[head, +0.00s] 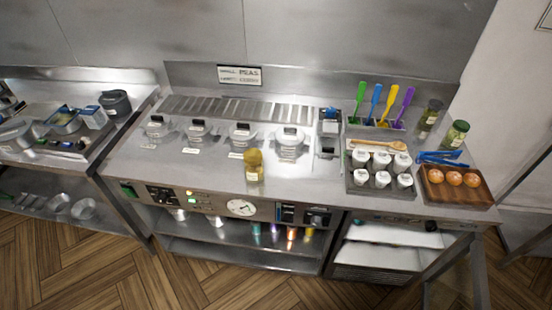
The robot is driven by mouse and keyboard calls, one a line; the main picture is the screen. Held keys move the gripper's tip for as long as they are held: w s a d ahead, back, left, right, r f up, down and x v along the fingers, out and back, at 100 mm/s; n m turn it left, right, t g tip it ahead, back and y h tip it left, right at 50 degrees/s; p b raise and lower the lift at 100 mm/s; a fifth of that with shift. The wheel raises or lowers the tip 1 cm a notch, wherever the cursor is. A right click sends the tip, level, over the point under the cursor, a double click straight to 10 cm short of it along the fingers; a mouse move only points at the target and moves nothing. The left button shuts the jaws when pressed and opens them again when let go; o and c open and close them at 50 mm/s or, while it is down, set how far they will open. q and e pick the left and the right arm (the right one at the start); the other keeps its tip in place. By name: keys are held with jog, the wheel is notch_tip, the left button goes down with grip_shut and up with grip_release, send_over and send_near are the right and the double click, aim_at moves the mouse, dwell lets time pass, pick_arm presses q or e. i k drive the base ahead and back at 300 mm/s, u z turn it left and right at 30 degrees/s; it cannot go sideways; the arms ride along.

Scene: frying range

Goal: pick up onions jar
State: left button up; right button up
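Several jars are in the head view, but their labels are too small to read, so I cannot tell which is the onions jar. A small jar with a yellowish top (254,167) stands alone near the front edge of the steel counter. A green jar (456,135) and a darker jar (432,112) stand at the back right of the counter. Neither of my grippers is in view.
Several lidded clear containers (242,134) stand in a row on the steel counter (203,165). To the right are a tray of white cups (381,179), a wooden tray of orange-brown round items (479,192), blue tongs (440,158) and coloured utensils (376,99). The counter's front left is clear.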

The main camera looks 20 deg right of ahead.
aim_at(254, 174)
jog(key=z, duration=0.15)
jog(key=i, duration=0.15)
jog(key=u, duration=1.7)
jog(key=i, duration=1.95)
jog(key=z, duration=3.55)
